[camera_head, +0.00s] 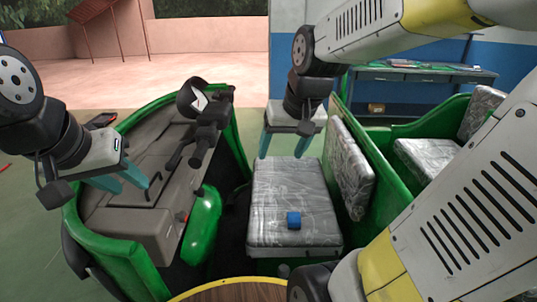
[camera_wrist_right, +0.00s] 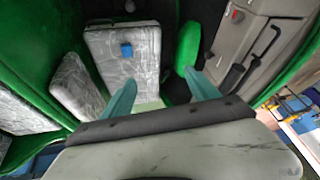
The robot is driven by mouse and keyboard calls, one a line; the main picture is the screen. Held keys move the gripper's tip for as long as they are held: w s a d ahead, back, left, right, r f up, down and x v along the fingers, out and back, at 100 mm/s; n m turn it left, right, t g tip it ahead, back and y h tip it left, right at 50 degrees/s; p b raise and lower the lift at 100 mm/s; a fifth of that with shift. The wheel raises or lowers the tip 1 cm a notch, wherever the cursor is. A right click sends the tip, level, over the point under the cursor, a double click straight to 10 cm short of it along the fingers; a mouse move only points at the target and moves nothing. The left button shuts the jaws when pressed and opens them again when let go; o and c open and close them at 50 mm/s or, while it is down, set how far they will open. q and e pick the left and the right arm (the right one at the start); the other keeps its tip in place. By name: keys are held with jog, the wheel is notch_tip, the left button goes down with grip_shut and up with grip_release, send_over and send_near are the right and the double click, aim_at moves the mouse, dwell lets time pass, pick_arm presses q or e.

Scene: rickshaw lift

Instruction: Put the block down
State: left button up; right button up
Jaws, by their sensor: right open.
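The small blue block (camera_head: 294,220) rests on the grey, plastic-wrapped seat (camera_head: 270,185) inside the green rickshaw, towards the seat's near edge. It also shows in the right wrist view (camera_wrist_right: 127,49), on the same seat. My right gripper (camera_head: 284,155) is open and empty above the far end of the seat, apart from the block. Its two teal fingers (camera_wrist_right: 162,82) stand wide apart in the right wrist view with nothing between them. My left gripper (camera_head: 135,188) is over the grey dashboard at the left, its teal fingers apart and nothing visible between them.
The dashboard (camera_head: 150,215) with handlebars (camera_head: 205,135) stands left of the seat, beside a green rounded part (camera_head: 202,225). An upright seat back (camera_head: 350,170) and a green side wall border the right. A round wooden top (camera_head: 235,291) shows at the bottom edge. A desk (camera_head: 420,75) stands behind.

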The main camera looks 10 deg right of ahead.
jog(key=s+a+r+n+t+y, duration=0.1)
jog(key=s+a+r, duration=0.1)
jog(key=s, duration=0.6)
jog(key=shift+a, duration=0.3)
jog(key=shift+o, duration=0.4)
jog(key=shift+w, duration=0.1)
dwell(0.3)
jog(key=m+g+h, duration=0.2)
jog(key=m+g, duration=0.1)
jog(key=g, duration=0.2)
send_over(294, 217)
jog(key=a, duration=0.2)
notch_tip(294, 217, down, 29)
jog(key=shift+m+g, duration=0.3)
jog(key=shift+g, duration=0.1)
jog(key=f, duration=0.5)
jog(key=d+f, duration=0.1)
jog(key=f, duration=0.4)
jog(key=d+f, duration=0.1)
jog(key=f, duration=0.4)
